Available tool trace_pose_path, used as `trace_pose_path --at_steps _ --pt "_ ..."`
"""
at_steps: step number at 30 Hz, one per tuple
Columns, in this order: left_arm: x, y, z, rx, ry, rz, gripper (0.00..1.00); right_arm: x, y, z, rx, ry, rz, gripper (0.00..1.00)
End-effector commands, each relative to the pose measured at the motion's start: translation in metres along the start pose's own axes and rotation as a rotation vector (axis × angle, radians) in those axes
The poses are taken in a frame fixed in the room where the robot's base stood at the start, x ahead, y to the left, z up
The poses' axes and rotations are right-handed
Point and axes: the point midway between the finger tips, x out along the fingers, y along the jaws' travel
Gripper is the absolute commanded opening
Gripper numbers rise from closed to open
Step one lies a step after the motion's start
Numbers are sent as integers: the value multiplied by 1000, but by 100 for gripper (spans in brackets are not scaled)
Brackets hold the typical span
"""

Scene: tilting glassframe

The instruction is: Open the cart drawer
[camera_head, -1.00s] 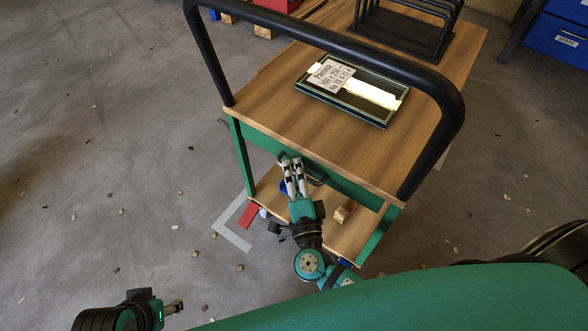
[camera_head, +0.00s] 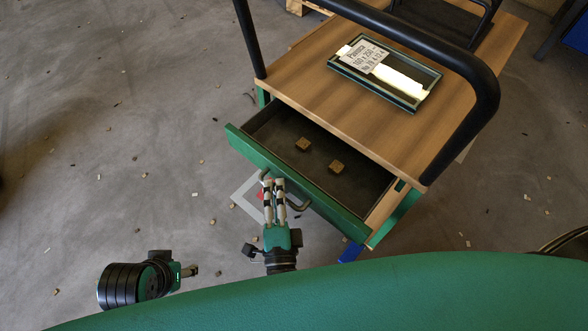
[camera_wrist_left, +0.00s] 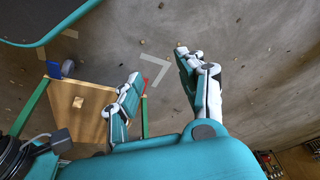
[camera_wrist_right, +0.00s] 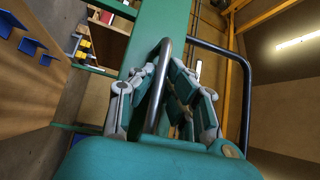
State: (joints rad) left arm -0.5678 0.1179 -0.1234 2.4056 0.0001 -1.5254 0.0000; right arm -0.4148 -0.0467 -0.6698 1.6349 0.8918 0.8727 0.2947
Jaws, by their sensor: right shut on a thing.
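The cart drawer (camera_head: 336,209) has a green front and stands pulled well out from under the wooden cart top. Two small brown blocks lie inside it, one block (camera_head: 303,145) left of the other block (camera_head: 337,166). My right gripper (camera_head: 273,188) is shut on the dark bar handle (camera_head: 298,206) of the drawer. In the right wrist view the handle (camera_wrist_right: 158,95) passes between the fingers (camera_wrist_right: 165,90). My left gripper (camera_head: 188,271) is over the floor at lower left, away from the cart. In the left wrist view its fingers (camera_wrist_left: 160,88) are apart and empty.
The cart top (camera_head: 330,105) carries a glass frame (camera_head: 385,72) with a label and a black rack at the back. A black push bar (camera_head: 440,55) arches over the top. Small scraps litter the floor. A blue bin (camera_head: 576,35) is at far right.

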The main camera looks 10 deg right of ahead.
Motion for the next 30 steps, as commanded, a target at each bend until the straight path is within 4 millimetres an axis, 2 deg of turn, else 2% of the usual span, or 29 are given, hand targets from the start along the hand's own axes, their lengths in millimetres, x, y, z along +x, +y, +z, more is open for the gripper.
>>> trace_pose_path --at_steps 3,9,25,26,30 --pt "-3 0 1 0 1 0 40 -17 2 15 -4 -3 12 0" --pt "-8 0 1 -1 4 0 40 -33 -2 30 -5 -3 11 0" --pt "-12 0 2 -2 2 -1 40 -38 -3 35 -8 -2 13 0" --pt "-12 0 2 -2 2 -1 40 -38 -3 35 -7 -2 14 13" --pt "-12 0 1 -2 4 -1 40 -38 -4 35 -6 -2 11 31"
